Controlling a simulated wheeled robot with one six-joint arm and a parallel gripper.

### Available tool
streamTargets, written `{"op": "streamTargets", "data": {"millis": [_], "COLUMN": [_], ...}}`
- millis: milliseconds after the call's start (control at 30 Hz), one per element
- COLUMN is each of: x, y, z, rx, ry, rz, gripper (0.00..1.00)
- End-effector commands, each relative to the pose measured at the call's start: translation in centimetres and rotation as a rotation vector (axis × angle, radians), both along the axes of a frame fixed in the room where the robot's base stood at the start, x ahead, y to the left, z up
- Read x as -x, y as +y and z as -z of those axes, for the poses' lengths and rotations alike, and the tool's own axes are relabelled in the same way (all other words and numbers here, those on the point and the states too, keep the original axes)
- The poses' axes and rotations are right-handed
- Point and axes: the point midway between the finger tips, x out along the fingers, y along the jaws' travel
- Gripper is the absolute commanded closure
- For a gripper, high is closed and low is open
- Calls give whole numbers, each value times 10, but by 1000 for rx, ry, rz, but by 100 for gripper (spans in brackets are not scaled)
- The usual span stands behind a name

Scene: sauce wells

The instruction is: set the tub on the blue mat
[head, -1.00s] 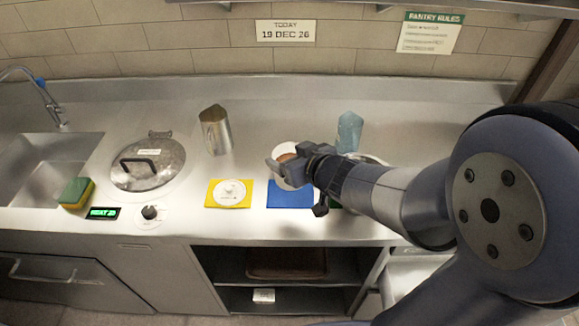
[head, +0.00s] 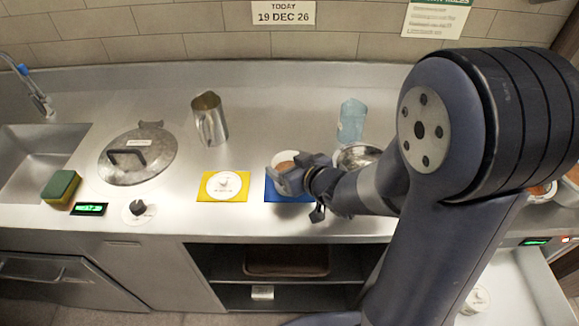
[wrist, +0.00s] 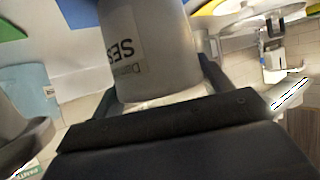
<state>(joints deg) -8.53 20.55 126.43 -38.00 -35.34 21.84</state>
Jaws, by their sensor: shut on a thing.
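The tub, white with brown contents (head: 284,157), is at my gripper (head: 281,177), over the far part of the blue mat (head: 276,194) in the head view. My gripper is shut on the tub, hiding much of it. In the wrist view the tub (wrist: 150,45) fills the middle between the fingers, with a partly readable label. The blue mat (wrist: 75,10) shows beyond it at the top left. I cannot tell whether the tub touches the mat.
A yellow mat (head: 204,196) with a white round lid (head: 224,184) lies to the left. A metal pitcher (head: 210,120), blue cup (head: 351,120) and metal bowl (head: 355,154) stand behind. A lidded pot (head: 140,155) and sponge (head: 61,187) are farther left.

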Motion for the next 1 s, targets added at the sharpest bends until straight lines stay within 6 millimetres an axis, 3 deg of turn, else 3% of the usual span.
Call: {"op": "streamTargets", "data": {"millis": [367,400,467,833,1000], "x": [0,0,0,0,17], "y": [0,0,0,0,-12], "z": [4,3,3,-3,-12], "rx": [-1,0,0,-1,0], "ry": [-3,-1,-1,-1,-3], "rz": [0,0,0,0,3], "gripper": [57,22,17,16,16]}}
